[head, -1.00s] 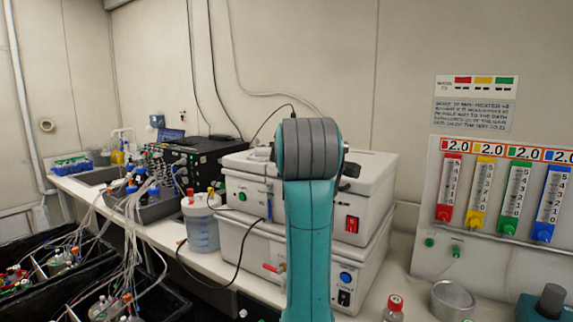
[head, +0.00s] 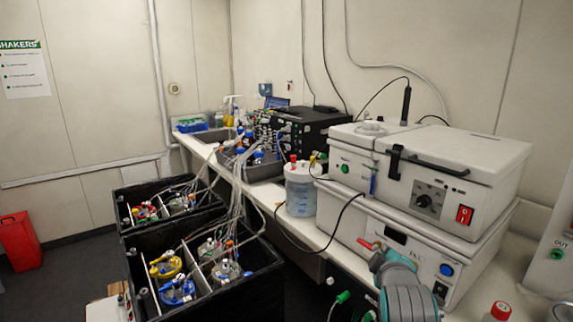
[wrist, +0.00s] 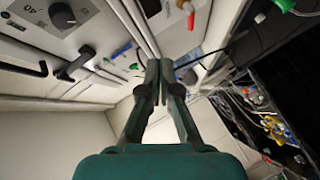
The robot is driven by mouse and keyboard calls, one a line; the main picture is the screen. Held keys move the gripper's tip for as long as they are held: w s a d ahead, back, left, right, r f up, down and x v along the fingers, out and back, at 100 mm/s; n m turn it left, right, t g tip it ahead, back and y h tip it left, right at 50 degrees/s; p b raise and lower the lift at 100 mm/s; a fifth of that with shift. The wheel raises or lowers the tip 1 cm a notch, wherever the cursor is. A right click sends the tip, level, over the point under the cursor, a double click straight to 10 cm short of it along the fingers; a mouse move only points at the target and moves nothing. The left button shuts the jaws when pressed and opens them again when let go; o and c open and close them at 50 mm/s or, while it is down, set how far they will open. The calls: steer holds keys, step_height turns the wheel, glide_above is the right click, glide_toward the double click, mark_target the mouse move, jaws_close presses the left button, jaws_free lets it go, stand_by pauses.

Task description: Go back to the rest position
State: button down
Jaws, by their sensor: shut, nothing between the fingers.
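My gripper (wrist: 160,75) shows in the wrist view with its two dark green fingers together and nothing between them. It is apart from the bench equipment around it. In the head view only part of my arm shows at the bottom right, a grey and teal joint in front of the stacked white devices, and the gripper itself is not visible there.
Stacked white devices (head: 425,180) stand on the bench, with a clear bottle (head: 300,190) beside them. Black shaker boxes (head: 205,285) with tubed vessels stand left of the bench. A red bin (head: 19,240) is at far left. A red-capped bottle (head: 500,311) is at bottom right.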

steer(key=s+a+f+m+y, duration=0.3)
steer(key=s+f, duration=1.9)
steer(key=f, duration=0.2)
steer(key=s+a+r+m, duration=0.1)
steer(key=s+m, duration=0.6)
steer(key=s, duration=2.3)
steer(key=shift+s+r+t+y, duration=0.3)
steer(key=shift+s+r, duration=0.1)
steer(key=shift+a, duration=0.1)
